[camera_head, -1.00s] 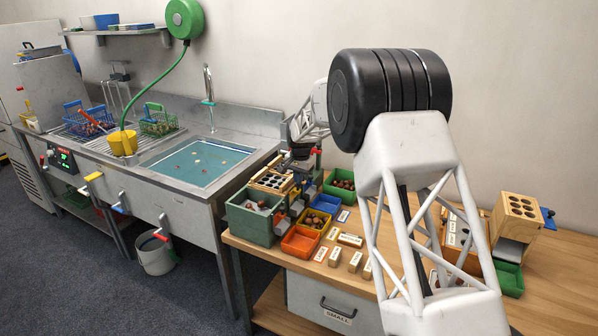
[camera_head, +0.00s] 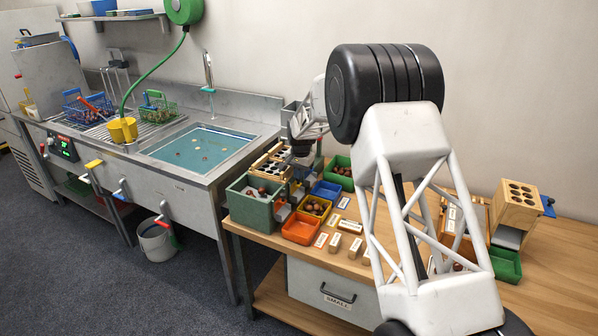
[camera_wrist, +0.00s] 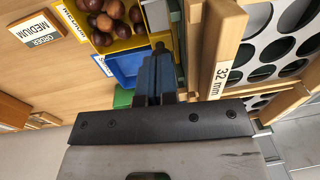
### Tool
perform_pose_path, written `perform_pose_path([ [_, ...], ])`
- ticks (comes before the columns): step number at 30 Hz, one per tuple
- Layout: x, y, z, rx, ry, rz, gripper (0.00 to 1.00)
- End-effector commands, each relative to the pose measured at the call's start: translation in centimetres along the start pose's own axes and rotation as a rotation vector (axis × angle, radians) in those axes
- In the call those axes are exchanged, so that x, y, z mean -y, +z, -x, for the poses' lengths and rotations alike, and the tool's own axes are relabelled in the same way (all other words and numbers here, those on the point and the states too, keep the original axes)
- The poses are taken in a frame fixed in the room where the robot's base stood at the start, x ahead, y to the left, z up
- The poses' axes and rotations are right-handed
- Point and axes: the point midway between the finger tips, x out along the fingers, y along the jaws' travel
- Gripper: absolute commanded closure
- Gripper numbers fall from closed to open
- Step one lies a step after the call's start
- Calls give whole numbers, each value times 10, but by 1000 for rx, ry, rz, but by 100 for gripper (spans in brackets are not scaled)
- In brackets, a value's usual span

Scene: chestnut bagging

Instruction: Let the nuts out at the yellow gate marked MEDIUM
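The yellow bin marked MEDIUM (camera_wrist: 122,38) holds several brown nuts (camera_wrist: 110,15); the bin also shows in the head view (camera_head: 315,208). My gripper (camera_wrist: 155,75) has its dark fingers close together beside this bin, near the sorter's wooden edge marked 32 mm (camera_wrist: 222,68). In the head view my gripper is at the sorter (camera_head: 272,161), partly hidden by my arm.
A blue bin (camera_head: 326,190) and an orange bin (camera_head: 301,229) look empty. A green tub (camera_head: 255,208) and a green bin (camera_head: 338,170) hold nuts. An ORDER MEDIUM card (camera_wrist: 35,30) and small blocks lie on the wooden table. A sink (camera_head: 195,152) stands at left.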

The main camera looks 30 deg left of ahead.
Motion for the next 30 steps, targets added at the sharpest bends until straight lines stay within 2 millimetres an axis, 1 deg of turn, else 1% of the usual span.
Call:
perform_pose_path([
  [1,-2,2,-9,7,5,0,100],
  [6,-2,2,-10,8,6,-1,100],
  [10,-2,2,-6,9,7,-1,100],
  [14,-2,2,4,7,6,-1,100],
  [20,-1,0,34,0,1,0,100],
  [30,0,0,94,-1,-1,0,100],
])
